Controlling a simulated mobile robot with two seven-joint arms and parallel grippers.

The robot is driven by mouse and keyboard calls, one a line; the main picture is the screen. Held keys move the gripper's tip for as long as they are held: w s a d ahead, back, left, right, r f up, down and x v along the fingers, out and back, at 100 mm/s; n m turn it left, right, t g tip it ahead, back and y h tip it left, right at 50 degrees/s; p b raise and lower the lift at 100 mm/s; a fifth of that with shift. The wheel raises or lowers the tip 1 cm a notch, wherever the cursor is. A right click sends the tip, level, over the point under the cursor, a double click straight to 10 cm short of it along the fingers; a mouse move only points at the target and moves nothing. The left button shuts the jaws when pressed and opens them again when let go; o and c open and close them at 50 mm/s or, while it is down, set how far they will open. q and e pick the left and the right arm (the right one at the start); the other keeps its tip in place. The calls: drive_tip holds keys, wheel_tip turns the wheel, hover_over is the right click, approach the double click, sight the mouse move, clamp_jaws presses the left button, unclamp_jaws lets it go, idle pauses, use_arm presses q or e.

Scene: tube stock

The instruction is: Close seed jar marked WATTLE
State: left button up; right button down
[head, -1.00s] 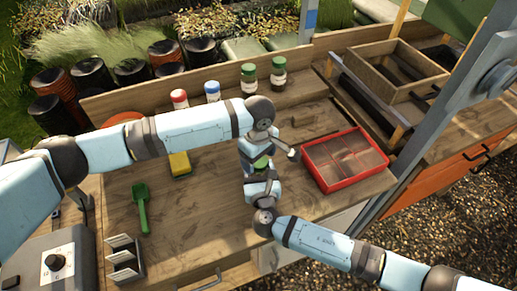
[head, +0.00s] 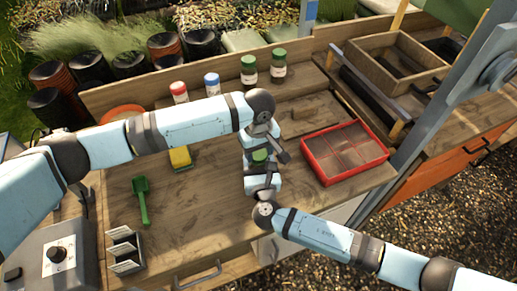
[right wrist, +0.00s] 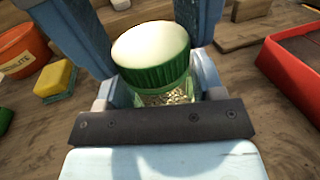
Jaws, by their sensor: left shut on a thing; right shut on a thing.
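A glass jar (right wrist: 165,98) with pale seeds inside stands between my grippers in the right wrist view. Its ribbed green lid (right wrist: 155,68) with a cream top sits on its mouth; I cannot tell how tight it is. In the head view the lid (head: 260,155) shows as a small green patch between the arms. My right gripper (head: 263,180) is shut on the jar body from the front. My left gripper (head: 259,146) comes from behind and above and is shut on the lid, its fingers at both sides. The jar's label is hidden, so I cannot read a name.
Two green-lidded jars (head: 249,70) (head: 278,66), a red-lidded jar (head: 179,92) and a blue-lidded jar (head: 212,84) stand at the back. A red tray (head: 310,165) is close on the right. A yellow sponge (head: 180,156) and green trowel (head: 142,200) lie left; bench between is clear.

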use_arm(q)
drive_tip(key=m, duration=0.8)
drive_tip(key=shift+m, duration=0.3)
drive_tip(key=m, duration=1.2)
drive_tip(key=shift+m, duration=0.3)
drive_tip(key=m, duration=1.2)
drive_tip(key=shift+f, duration=0.1)
drive_tip(key=o, duration=1.1)
